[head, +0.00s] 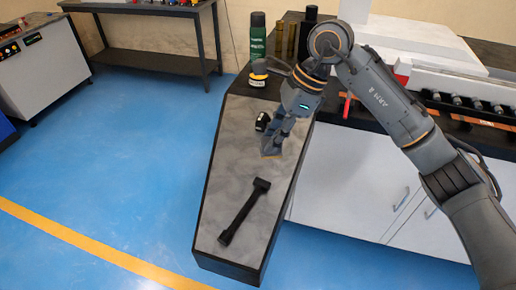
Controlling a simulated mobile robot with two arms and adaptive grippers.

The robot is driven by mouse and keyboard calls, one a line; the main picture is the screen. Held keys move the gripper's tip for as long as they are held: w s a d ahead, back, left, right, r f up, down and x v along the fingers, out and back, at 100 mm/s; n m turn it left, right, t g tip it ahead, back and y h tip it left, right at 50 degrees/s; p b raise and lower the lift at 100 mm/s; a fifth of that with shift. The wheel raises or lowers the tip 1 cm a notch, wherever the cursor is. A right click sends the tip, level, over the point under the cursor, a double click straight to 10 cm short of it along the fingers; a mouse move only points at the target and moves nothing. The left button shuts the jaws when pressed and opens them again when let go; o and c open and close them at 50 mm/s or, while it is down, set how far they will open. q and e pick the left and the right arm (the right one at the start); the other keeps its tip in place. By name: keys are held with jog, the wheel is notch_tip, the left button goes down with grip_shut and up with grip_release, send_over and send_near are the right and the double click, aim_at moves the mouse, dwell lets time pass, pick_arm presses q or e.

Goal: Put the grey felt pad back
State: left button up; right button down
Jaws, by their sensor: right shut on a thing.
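My right gripper (271,147) reaches down over the grey bench top (285,170), its fingers pointing downward. It is shut on a small grey piece with a tan lower edge, which seems to be the grey felt pad (270,152). The fingers cover much of the pad, and I cannot tell whether it touches the bench top. My left gripper is not in view.
A black hammer-like tool (243,211) lies on the front of the bench top. A small black item (262,121) is just left of my right gripper. Behind stand a yellow-and-black item (259,77), a green can (257,38) and brass cylinders (291,40).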

aim_at(261, 144)
jog(key=a+f, duration=0.1)
jog(key=w+a+f+p, duration=0.1)
jog(key=f, duration=0.1)
jog(key=shift+w+a+f, duration=0.1)
jog(key=shift+a+f, duration=0.15)
jog(key=shift+f, duration=0.05)
jog(key=p+x, duration=0.2)
jog(key=x, duration=0.1)
jog(key=shift+w+d+f, duration=0.1)
jog(key=shift+w+d, duration=0.05)
jog(key=shift+d, duration=0.1)
jog(key=shift+f, duration=0.35)
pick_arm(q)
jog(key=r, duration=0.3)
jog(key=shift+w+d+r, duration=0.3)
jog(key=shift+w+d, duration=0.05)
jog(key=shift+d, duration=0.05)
pick_arm(e)
jog(key=shift+d+f, duration=0.1)
jog(key=shift+f, duration=0.15)
jog(key=c, duration=1.1)
grip_release()
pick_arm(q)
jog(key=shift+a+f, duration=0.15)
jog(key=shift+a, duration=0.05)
pick_arm(e)
jog(key=shift+o, duration=0.2)
